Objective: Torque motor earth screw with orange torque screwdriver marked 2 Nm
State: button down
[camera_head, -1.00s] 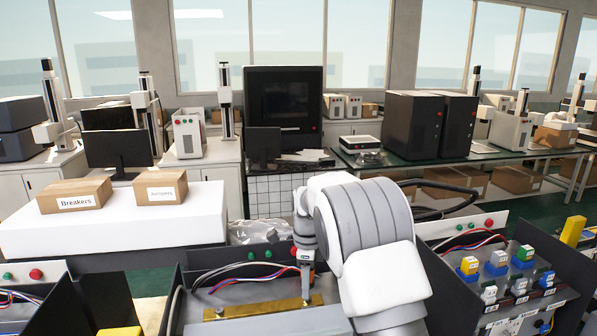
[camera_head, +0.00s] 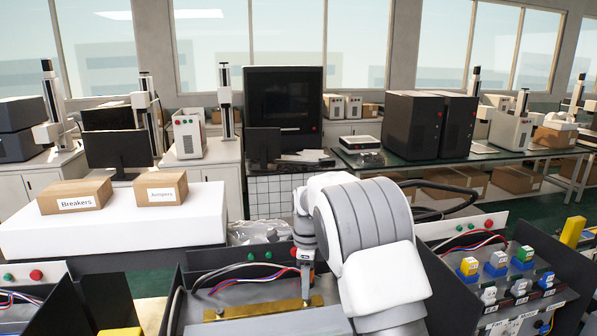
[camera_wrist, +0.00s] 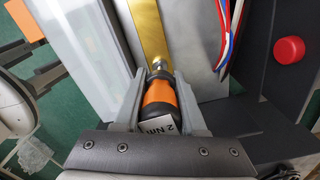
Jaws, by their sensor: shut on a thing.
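The orange and black torque screwdriver (camera_wrist: 160,92) is between the jaws of my gripper (camera_wrist: 157,80) in the wrist view, and a white label on it reads 2 Nm. My gripper is shut on its handle. The screwdriver's tip points at the end of a brass bar (camera_wrist: 150,30), at or very near a metal screw head (camera_wrist: 159,66). I cannot tell whether the tip is seated. In the head view my gripper (camera_head: 305,285) points down over the brass bar (camera_head: 262,309) in the middle cabinet; my arm hides part of that cabinet.
Red, white and blue wires (camera_head: 250,278) run behind the bar. A red button (camera_wrist: 288,50) sits on the cabinet's panel. A cabinet with several coloured terminal blocks (camera_head: 497,262) stands to the right. Boxes labelled Breakers (camera_head: 75,195) and Jumpers (camera_head: 160,189) lie on a white table behind.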

jog(key=shift+r+p, duration=0.35)
jog(key=shift+r, duration=0.2)
jog(key=shift+r+p, duration=1.75)
jog(key=shift+r, duration=3.65)
